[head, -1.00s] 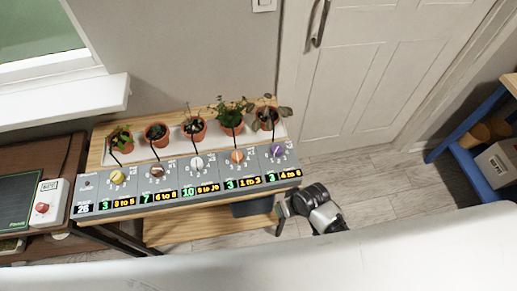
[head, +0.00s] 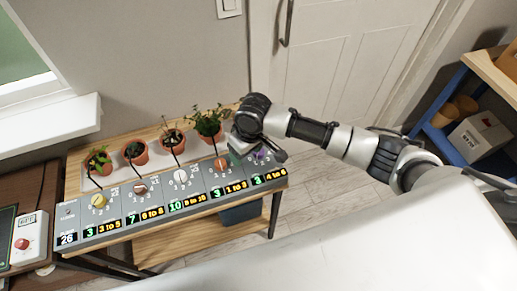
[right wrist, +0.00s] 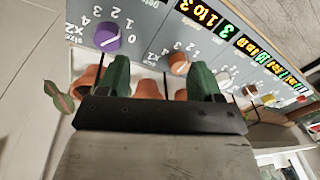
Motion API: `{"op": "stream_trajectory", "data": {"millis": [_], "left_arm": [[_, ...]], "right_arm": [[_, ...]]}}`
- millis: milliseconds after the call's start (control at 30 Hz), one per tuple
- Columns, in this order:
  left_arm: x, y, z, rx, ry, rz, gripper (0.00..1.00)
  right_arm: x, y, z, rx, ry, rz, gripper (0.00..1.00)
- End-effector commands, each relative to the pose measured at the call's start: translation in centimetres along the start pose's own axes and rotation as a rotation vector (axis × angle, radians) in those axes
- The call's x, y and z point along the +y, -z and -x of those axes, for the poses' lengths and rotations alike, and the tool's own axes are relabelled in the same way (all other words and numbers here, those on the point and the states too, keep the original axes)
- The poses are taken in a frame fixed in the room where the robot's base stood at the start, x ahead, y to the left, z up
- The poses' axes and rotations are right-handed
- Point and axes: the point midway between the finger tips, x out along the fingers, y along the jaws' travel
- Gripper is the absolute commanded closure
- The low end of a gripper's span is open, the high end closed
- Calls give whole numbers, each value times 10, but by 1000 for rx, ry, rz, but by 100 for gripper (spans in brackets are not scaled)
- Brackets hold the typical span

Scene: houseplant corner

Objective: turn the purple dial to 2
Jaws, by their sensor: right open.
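The purple dial (head: 262,153) is at the right end of the grey panel (head: 150,217), partly hidden by my right gripper. It also shows in the right wrist view (right wrist: 107,36), with the numbers 0 to 4 around it; I cannot tell its setting. The display below it reads 3 and 4 to 6. My right gripper (head: 242,147) is over the right part of the panel. In the right wrist view its two green fingers (right wrist: 160,78) are apart with nothing held. The purple dial is beyond the finger at the picture's left, not between the fingers. My left gripper is out of view.
The orange dial (head: 221,163) sits beside the purple one; white (head: 181,176), brown (head: 140,187) and yellow (head: 99,200) dials follow to the left. Several potted plants stand behind the panel. A red-button box (head: 30,236) stands at left. Open floor lies right.

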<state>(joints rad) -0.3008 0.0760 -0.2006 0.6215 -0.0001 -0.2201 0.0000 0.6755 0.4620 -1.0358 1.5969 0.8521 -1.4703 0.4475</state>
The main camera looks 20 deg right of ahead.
Motion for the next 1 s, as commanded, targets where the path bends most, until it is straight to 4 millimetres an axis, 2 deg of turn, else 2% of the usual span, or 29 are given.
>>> {"op": "stream_trajectory", "data": {"millis": [33, 133, 233, 367, 467, 800, 1000], "left_arm": [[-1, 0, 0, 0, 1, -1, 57], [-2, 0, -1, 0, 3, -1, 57], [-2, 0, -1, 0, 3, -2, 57], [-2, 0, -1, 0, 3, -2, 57], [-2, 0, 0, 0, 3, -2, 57], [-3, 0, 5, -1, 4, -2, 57], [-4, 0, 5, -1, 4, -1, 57]], "right_arm": [[17, 7, 10, -20, -38, -19, 35], [39, 14, 25, -61, -79, -62, 35], [53, 17, 35, -85, -105, -94, 35], [59, 17, 36, -98, -116, -111, 35], [60, 16, 27, -100, -115, -113, 35], [66, 10, -35, -99, -115, -111, 35], [69, 7, -60, -98, -115, -111, 35]]}}
